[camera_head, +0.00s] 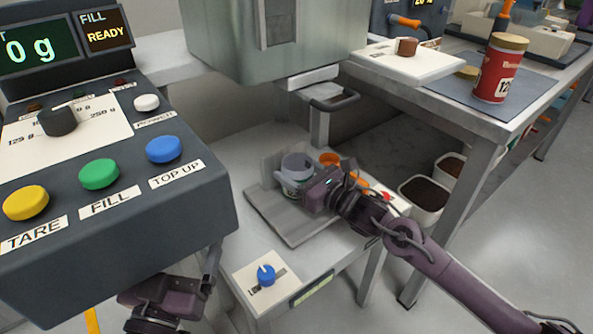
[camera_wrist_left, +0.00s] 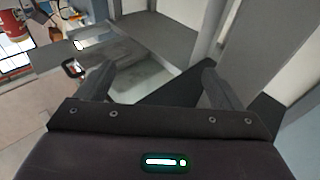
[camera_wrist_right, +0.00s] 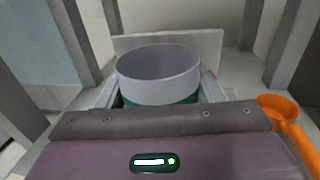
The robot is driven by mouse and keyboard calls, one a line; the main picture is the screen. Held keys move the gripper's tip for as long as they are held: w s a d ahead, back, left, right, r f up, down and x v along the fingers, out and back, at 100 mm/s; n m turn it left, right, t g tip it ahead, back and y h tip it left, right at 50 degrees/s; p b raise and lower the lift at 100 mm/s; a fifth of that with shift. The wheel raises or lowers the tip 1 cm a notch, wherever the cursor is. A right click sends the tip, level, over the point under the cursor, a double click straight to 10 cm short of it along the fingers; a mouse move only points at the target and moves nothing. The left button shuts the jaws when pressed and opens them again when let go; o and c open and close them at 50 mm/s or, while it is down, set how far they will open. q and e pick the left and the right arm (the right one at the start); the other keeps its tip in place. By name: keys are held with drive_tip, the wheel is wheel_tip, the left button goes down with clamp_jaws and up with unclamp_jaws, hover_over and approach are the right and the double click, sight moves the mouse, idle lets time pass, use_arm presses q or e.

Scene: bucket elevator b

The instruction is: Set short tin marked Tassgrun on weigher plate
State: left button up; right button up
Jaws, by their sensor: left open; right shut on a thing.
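A short open grey tin (camera_head: 296,170) is held over the grey weigher plate (camera_head: 290,228), towards its back part. In the right wrist view the tin (camera_wrist_right: 158,72) is upright with a green band below its rim; its marking cannot be read. My right gripper (camera_head: 301,188) is shut on the tin, one finger on each side. I cannot tell whether the tin's base touches the plate. My left gripper (camera_wrist_left: 158,88) is open and empty, low beside the control panel in the head view.
The control panel (camera_head: 100,215) at left has TARE, FILL and TOP UP buttons; its display (camera_head: 30,50) reads 0 g and READY. A spout with a dark handle (camera_head: 335,100) hangs above the plate. An orange scoop (camera_head: 330,159) lies beside the tin. A red tin (camera_head: 500,75) stands on the right bench.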

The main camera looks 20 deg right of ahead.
use_arm(q)
drive_tip(key=shift+r+t, duration=0.3)
drive_tip(key=shift+r, duration=0.4)
use_arm(e)
drive_tip(key=o, duration=0.9)
drive_tip(key=shift+r, duration=0.15)
drive_tip(key=p+v, duration=0.1)
drive_tip(key=v, duration=0.5)
drive_tip(key=shift+s+d, duration=0.1)
drive_tip(key=shift+s, duration=0.15)
use_arm(q)
wheel_tip(320, 180, down, 11)
drive_tip(key=s+g+y, duration=0.1)
drive_tip(key=g, duration=0.4)
drive_tip(key=shift+d+r, duration=0.15)
drive_tip(key=shift+r, duration=0.05)
use_arm(e)
drive_tip(key=shift+s+d, duration=0.25)
drive_tip(key=shift+s, duration=0.2)
use_arm(q)
drive_tip(key=shift+s, duration=0.1)
